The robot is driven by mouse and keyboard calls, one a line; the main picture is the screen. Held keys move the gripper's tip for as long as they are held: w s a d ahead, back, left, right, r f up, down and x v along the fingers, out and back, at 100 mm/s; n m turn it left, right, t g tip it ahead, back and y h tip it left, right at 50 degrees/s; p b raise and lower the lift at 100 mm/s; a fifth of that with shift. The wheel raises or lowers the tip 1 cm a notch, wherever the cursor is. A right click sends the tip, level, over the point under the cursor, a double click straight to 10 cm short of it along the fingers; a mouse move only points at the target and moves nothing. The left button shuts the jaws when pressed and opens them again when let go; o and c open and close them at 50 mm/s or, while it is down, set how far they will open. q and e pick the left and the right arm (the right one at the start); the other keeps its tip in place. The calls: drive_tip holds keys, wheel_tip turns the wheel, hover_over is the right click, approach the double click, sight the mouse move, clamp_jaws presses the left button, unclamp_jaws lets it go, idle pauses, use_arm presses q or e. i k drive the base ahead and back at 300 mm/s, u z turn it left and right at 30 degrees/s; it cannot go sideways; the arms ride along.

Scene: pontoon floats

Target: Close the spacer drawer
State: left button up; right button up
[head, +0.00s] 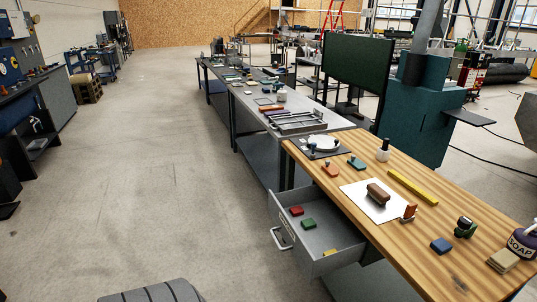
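The spacer drawer (324,241) is a grey metal drawer under the wooden workbench (440,260) at the right of the head view. It stands pulled out to the left, with a light handle (281,239) on its front. Inside lie a red block (296,210), a green block (308,223) and a yellow piece (329,252) near the near wall. Neither of my grippers shows in the head view.
The bench top holds a white sheet with a brown block (377,193), a yellow bar (413,187), a blue block (441,245) and a soap jar (522,241). A dark ribbed object (152,291) is at the bottom edge. The floor left of the drawer is clear.

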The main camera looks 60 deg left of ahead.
sight(334, 229)
drive_tip(key=u, duration=0.65)
drive_tip(key=i, duration=0.8)
drive_tip(key=u, duration=1.05)
drive_tip(key=i, duration=0.25)
drive_tip(key=z, duration=0.7)
drive_tip(key=k, duration=0.45)
drive_tip(key=z, duration=0.25)
